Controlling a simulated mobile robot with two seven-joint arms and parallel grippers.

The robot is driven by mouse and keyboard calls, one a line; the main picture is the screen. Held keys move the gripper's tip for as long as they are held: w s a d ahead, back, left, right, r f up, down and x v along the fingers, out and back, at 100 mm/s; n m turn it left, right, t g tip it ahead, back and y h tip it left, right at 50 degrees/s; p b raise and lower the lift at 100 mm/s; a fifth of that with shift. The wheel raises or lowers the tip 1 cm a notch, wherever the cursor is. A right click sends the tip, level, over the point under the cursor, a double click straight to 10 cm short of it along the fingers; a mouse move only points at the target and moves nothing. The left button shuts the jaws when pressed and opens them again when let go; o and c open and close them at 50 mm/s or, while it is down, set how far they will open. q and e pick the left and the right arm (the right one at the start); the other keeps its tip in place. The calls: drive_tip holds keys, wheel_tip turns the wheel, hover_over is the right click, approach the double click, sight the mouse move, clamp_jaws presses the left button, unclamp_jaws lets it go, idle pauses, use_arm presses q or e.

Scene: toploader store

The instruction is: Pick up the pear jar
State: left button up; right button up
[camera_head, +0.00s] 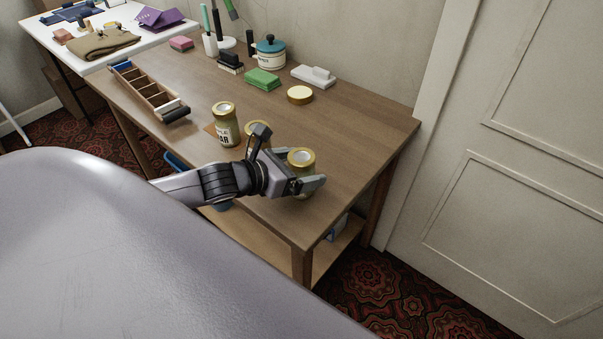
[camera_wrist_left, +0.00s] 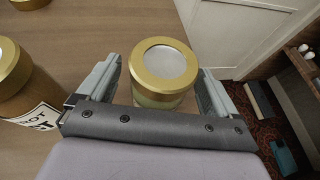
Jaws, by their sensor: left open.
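Three glass jars with gold lids stand on the wooden table. The leftmost jar (camera_head: 225,127) has a white label ending in "AR". A middle jar (camera_head: 257,130) is partly hidden behind my left gripper. A third jar (camera_head: 301,160) stands upright between the fingers of my left gripper (camera_head: 307,188). In the left wrist view, the fingers are open on both sides of this jar (camera_wrist_left: 163,70), with a gap visible at the left finger; its label is hidden. Another jar (camera_wrist_left: 12,75) at the left edge there has a label ending in "OT". My right gripper is not in view.
A round gold-topped item (camera_head: 300,95), a white dish (camera_head: 314,77), green sponges (camera_head: 262,80) and a blue-lidded pot (camera_head: 270,54) stand at the back. A divided wooden tray (camera_head: 150,92) lies at the left. The table's right side is clear, near a white door (camera_head: 520,150).

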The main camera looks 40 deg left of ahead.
use_arm(q)
drive_tip(key=shift+w+d+f, duration=0.1)
drive_tip(key=shift+w, duration=0.1)
drive_tip(key=c, duration=1.2)
drive_tip(key=shift+c, duration=0.5)
